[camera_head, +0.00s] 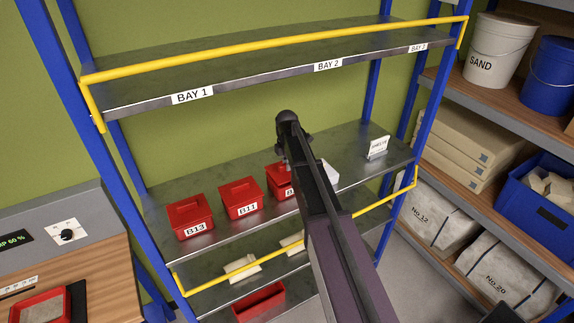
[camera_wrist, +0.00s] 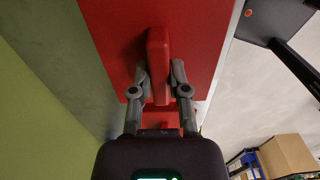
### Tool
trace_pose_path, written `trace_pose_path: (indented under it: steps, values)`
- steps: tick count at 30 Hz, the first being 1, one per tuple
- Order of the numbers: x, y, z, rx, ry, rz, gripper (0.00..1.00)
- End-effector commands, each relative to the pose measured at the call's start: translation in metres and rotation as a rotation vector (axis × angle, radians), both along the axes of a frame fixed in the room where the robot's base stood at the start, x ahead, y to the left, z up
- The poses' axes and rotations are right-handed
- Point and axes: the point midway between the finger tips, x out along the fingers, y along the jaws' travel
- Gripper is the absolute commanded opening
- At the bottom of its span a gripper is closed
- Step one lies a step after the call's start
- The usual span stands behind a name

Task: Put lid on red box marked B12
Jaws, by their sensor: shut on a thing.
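In the wrist view my gripper (camera_wrist: 159,80) is shut on the upright red handle (camera_wrist: 158,50) of a flat red lid (camera_wrist: 205,40). In the head view a red box (camera_head: 280,180) stands third in the row on the middle shelf, and my arm covers much of it. Only a "B" shows on its label, so I cannot read the number. My fingers are hidden there, close to this box. I cannot tell whether the lid touches the box or is level on it.
Red boxes B13 (camera_head: 190,216) and B11 (camera_head: 240,198) stand to the left with lids on. A white sign (camera_head: 377,147) stands at the shelf's right. Yellow rails (camera_head: 270,50) edge the shelves. An open red box (camera_head: 259,302) sits lower down.

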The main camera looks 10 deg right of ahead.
Motion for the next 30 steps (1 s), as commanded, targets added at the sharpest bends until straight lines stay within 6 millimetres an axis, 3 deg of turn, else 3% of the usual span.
trace_pose_path:
  steps: [27, 28, 30]
  values:
    - [0.0, -0.001, -0.012, 0.0, 0.0, -0.001, 0.0]
    - [0.0, -0.001, -0.012, 0.0, 0.0, -0.001, 0.28]
    - [0.0, -0.001, -0.012, 0.0, 0.0, -0.001, 0.48]
